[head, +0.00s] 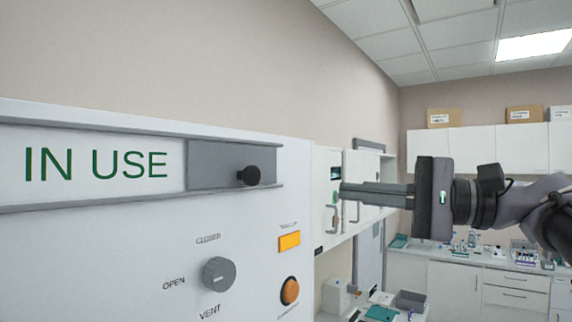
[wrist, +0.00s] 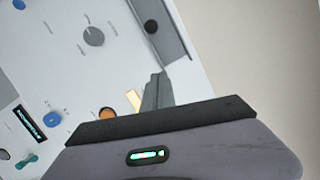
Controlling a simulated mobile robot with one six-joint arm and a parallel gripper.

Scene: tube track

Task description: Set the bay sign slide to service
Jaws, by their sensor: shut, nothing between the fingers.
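The bay sign slide (head: 216,165) is a grey plate in a rail on the white panel, with a black knob (head: 249,176) near its right end. The sign left of it reads IN USE (head: 95,164) in green. In the wrist view the knob (wrist: 151,26) shows at the top, with the grey slide (wrist: 163,30) around it. My gripper (head: 343,188) is shut and empty, to the right of the knob and apart from it, pointing left. In the wrist view its fingers (wrist: 157,90) point up toward the panel, below the knob.
Below the slide are a grey dial (head: 218,273) marked CLOSED, OPEN and VENT, an orange label (head: 289,241) and an orange button (head: 290,290). Wall cabinets and a counter (head: 490,266) with lab items stand behind. The space between gripper and panel looks free.

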